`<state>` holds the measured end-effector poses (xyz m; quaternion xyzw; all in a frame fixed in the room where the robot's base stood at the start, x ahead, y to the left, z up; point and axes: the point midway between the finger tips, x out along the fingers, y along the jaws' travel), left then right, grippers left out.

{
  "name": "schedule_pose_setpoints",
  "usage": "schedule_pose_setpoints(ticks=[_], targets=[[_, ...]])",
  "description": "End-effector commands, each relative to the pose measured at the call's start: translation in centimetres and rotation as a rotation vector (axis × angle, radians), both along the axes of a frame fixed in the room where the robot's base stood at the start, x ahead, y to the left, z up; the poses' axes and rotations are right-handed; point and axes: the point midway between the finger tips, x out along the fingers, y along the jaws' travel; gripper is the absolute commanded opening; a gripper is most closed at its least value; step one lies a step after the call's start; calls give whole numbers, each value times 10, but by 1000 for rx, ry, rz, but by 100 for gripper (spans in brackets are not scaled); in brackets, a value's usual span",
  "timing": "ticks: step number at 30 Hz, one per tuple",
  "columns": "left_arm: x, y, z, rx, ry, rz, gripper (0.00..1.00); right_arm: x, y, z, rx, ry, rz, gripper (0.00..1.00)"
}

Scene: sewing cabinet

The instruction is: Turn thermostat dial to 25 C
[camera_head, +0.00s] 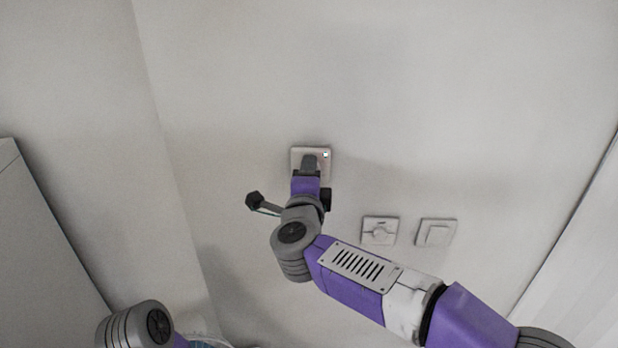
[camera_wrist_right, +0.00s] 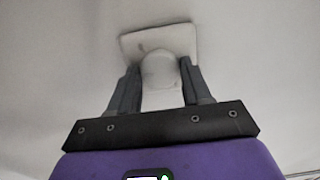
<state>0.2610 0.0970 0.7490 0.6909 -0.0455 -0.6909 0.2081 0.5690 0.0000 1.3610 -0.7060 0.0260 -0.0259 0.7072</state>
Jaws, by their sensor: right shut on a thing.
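My right gripper (camera_head: 310,160) covers most of the thermostat in the head view. In the wrist view its fingers (camera_wrist_right: 160,76) are on either side of the dial, shut on it. The dial's markings cannot be read. Of my left arm, one joint shows at the bottom left; its gripper is out of view.
The wall around the thermostat is bare. A wall corner runs down on the left.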

Motion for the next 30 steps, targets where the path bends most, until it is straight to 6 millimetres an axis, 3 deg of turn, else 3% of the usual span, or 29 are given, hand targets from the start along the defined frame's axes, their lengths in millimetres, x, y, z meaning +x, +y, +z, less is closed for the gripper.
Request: schedule_pose_setpoints(ticks=[8,9,13,23,30], targets=[[0,0,0,0,0,0,0,0,0,0,0,1,0,18],[0,0,0,0,0,0,0,0,0,0,-1,0,0,53],[0,0,0,0,0,0,0,0,0,0,-1,0,0,73],[0,0,0,0,0,0,0,-3,0,0,-1,-1,1,74],[0,0,-4,0,0,0,0,-38,3,1,-1,-2,3,74]])
